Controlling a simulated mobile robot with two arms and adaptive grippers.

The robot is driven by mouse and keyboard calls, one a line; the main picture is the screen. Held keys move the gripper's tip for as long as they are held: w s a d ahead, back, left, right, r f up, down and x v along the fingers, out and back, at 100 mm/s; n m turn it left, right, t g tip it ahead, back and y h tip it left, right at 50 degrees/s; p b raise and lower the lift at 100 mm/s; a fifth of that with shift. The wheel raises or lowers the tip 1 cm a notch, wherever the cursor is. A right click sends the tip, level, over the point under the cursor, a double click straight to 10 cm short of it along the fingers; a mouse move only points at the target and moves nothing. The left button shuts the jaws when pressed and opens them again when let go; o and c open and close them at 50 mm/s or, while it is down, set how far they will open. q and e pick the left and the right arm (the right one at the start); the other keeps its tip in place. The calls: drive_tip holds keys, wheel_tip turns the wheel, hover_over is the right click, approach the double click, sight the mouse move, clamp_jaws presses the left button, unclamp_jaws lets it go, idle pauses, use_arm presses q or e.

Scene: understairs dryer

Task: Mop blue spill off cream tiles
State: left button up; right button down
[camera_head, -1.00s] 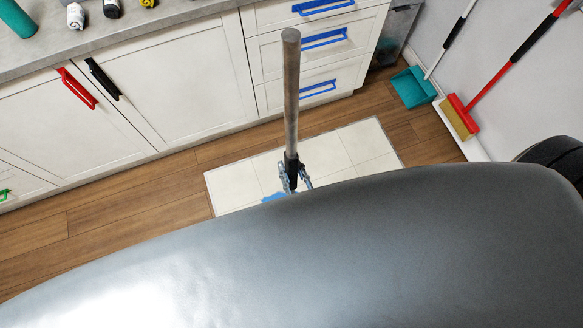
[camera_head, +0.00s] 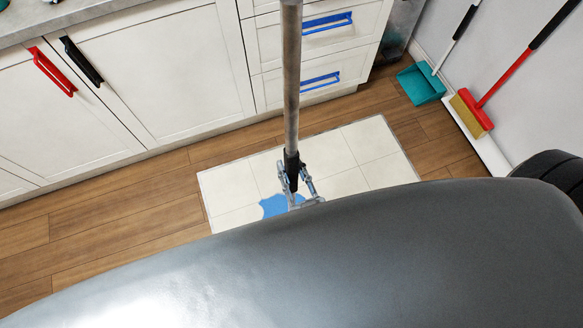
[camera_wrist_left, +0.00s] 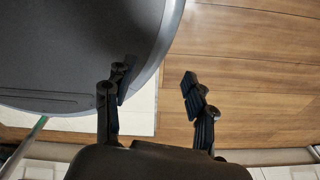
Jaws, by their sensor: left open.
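The blue spill (camera_head: 279,206) lies on the cream tiles (camera_head: 345,150), near their front left part; my grey body hides the nearest part of the tiles. A grey pole (camera_head: 291,90) rises in front of the tiles, with a black collar and metal clamp arms (camera_head: 302,182) at its low end, like a mop. Its lowest part is hidden behind my body, and I cannot tell what holds it up. My left gripper (camera_wrist_left: 155,78) shows only in the left wrist view, open and empty, its fingers apart above the floor. My right gripper is in neither view.
White cabinets (camera_head: 160,85) with a worktop line the back. A teal dustpan (camera_head: 420,84) and a red brush (camera_head: 472,112) lean by the right wall. A black wheel (camera_head: 552,168) is at the right edge. The wood floor (camera_head: 110,220) left of the tiles is clear.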

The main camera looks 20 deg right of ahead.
sight(292, 183)
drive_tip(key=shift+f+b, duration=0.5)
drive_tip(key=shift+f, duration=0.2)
use_arm(q)
drive_tip(key=shift+f, duration=0.9)
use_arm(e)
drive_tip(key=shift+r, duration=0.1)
use_arm(q)
drive_tip(key=shift+f, duration=0.1)
use_arm(e)
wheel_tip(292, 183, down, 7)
drive_tip(key=b, duration=0.4)
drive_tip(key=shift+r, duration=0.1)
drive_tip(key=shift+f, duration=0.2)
use_arm(q)
wheel_tip(292, 183, down, 4)
drive_tip(key=shift+w+f, duration=0.1)
drive_tip(key=shift+w, duration=0.05)
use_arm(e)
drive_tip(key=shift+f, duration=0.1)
